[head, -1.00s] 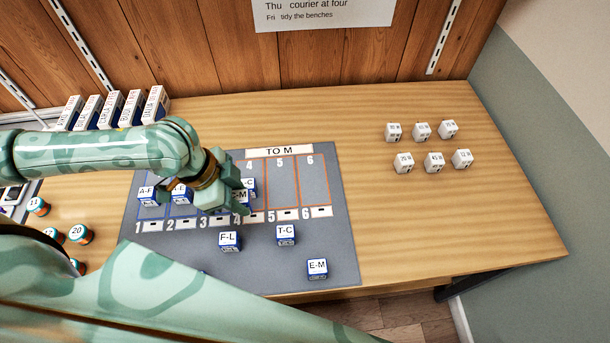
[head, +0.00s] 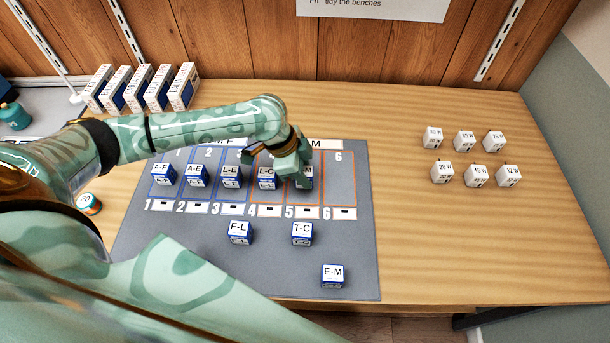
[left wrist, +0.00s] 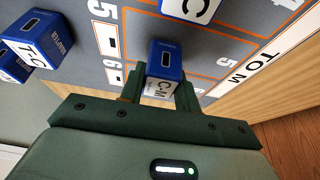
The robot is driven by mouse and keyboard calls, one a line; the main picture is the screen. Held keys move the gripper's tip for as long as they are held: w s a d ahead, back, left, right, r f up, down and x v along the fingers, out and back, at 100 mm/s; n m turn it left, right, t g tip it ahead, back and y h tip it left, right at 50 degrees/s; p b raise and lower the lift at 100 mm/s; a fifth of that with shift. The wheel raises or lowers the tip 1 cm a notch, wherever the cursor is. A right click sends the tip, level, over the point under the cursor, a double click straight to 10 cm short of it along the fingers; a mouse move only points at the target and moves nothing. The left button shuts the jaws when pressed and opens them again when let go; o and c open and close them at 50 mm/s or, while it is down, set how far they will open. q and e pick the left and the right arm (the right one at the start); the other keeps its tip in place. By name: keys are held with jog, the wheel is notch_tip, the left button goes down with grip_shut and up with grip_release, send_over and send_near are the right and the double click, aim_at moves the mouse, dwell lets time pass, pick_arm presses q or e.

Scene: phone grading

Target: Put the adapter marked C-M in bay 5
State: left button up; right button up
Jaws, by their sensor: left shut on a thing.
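The C-M adapter (left wrist: 166,62), a blue box with a white label, sits between the fingers of my left gripper (left wrist: 160,88) in the left wrist view. In the head view my left gripper (head: 291,168) is shut on this adapter (head: 307,180) over bay 5 (head: 303,195) of the grey mat (head: 190,265). The fingers partly cover it. I cannot tell whether its base touches the mat. My right gripper is not in view.
Adapters A-F (head: 163,174), A-E (head: 197,176), L-E (head: 231,176) and L-C (head: 266,178) stand in bays 1 to 4. Bay 6 (head: 339,182) is empty. F-L (head: 240,233), T-C (head: 302,234) and E-M (head: 333,276) stand in front of the bays.

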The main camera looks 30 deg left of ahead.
pick_arm(q)
jog(key=shift+f, duration=0.7)
jog(key=shift+r, duration=0.15)
jog(key=o, duration=1)
jog(key=shift+c, duration=0.2)
jog(key=p+v, duration=0.4)
jog(key=v, duration=0.8)
jog(key=shift+p, duration=0.35)
